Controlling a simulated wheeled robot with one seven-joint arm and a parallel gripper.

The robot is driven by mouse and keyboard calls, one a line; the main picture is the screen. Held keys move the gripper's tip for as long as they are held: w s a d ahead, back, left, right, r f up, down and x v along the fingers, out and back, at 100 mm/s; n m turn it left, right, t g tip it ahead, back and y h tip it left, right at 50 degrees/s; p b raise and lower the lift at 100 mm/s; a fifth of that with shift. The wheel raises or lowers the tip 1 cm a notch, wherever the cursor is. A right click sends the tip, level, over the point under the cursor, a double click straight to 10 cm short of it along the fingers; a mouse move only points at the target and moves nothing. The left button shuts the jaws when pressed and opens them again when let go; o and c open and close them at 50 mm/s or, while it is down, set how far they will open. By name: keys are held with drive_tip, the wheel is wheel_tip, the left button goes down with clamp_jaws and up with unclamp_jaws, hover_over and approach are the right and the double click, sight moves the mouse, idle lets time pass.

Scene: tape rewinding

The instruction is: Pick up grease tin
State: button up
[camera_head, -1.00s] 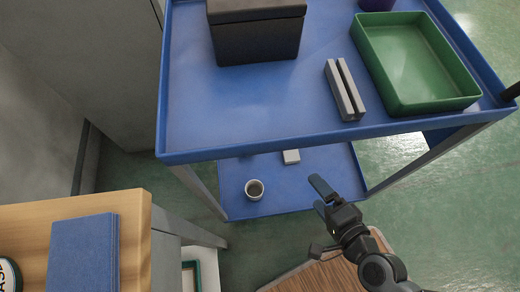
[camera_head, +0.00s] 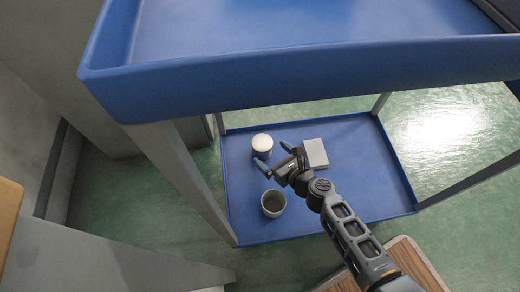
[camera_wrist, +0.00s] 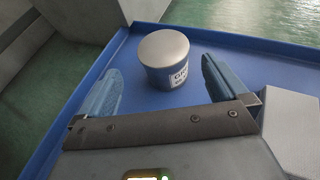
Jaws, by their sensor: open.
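The grease tin (camera_wrist: 165,62) is a short round tin with a silvery lid, a blue side and a white label whose visible letters start with "GR". It stands upright on the lower blue shelf, and in the head view the tin (camera_head: 262,144) is at the shelf's far left. My gripper (camera_head: 271,161) is open, close in front of the tin. In the wrist view my gripper (camera_wrist: 158,88) has one blue finger on each side, with the tin ahead between them. I cannot tell whether a finger touches it.
A grey cup (camera_head: 273,204) stands on the lower shelf (camera_head: 365,190), nearer than the tin. A light grey box (camera_head: 315,154) lies just right of my gripper. The upper blue tray (camera_head: 300,68) and the cart's legs border the space above and around.

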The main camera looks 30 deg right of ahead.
sight(267, 148)
drive_tip(key=b+x, duration=0.2)
drive_tip(key=x, duration=0.5)
drive_tip(key=shift+w+d+r+b, duration=0.1)
drive_tip(key=shift+w+d+b, duration=0.1)
drive_tip(key=shift+b, duration=0.2)
drive_tip(key=shift+s, duration=0.1)
drive_tip(key=shift+c, duration=0.5)
drive_tip(key=c, duration=1)
drive_tip(key=shift+r, duration=0.1)
